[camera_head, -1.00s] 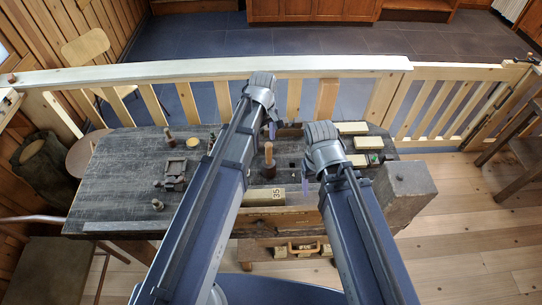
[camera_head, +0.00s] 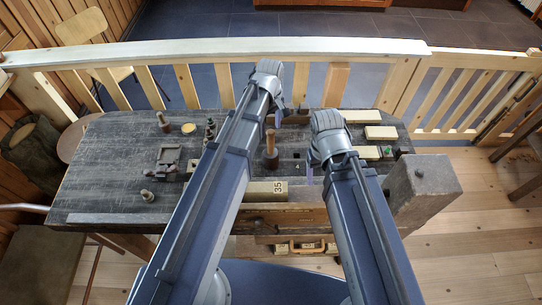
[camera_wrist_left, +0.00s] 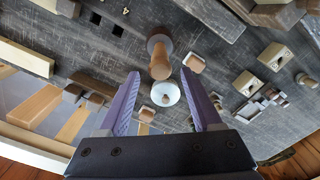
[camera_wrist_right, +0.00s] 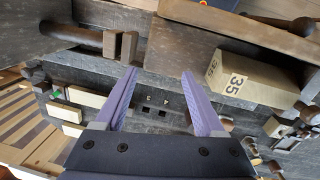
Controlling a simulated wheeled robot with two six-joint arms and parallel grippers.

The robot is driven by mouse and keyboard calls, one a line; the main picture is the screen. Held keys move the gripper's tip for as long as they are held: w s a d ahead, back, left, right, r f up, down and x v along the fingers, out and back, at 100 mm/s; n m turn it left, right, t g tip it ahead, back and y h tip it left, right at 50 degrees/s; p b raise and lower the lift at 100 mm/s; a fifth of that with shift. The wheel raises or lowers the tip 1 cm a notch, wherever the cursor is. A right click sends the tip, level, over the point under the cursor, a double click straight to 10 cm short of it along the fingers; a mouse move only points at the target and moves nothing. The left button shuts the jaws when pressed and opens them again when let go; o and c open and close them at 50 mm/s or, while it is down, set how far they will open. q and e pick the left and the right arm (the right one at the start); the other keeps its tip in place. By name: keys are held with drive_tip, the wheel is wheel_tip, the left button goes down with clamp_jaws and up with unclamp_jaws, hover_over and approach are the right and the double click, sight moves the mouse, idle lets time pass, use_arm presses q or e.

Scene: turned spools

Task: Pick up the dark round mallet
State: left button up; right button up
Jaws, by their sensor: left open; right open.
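The dark round mallet (camera_head: 270,160) stands upright on the workbench, its dark round head down and its light brown handle up. It stands between my two forearms in the head view. In the left wrist view the mallet (camera_wrist_left: 160,66) shows from above, beyond and between the fingertips, with its handle towards the camera. My left gripper (camera_wrist_left: 160,80) is open and empty, apart from the mallet. My right gripper (camera_wrist_right: 158,75) is open and empty, over the bench beside the numbered block. In the head view my arms hide much of both grippers.
The dark workbench (camera_head: 110,165) carries a block marked 35 (camera_head: 267,188), a dark fixture (camera_head: 168,158) and several small turned pieces at the left. A heavy grey vise block (camera_head: 422,180) is at the right. A wooden rail (camera_head: 200,50) runs behind. The bench's left part has free room.

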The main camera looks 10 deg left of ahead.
sight(271, 141)
use_arm(q)
drive_tip(key=shift+f+b, duration=1.3)
use_arm(e)
drive_tip(key=shift+f, duration=1.3)
use_arm(q)
drive_tip(key=shift+f, duration=0.1)
wheel_tip(271, 141, down, 5)
drive_tip(key=b, duration=0.5)
drive_tip(key=shift+s+d+f, duration=0.1)
drive_tip(key=shift+d, duration=0.05)
use_arm(e)
wheel_tip(271, 141, down, 5)
drive_tip(key=shift+f, duration=0.15)
use_arm(q)
drive_tip(key=shift+c, duration=0.4)
clamp_jaws()
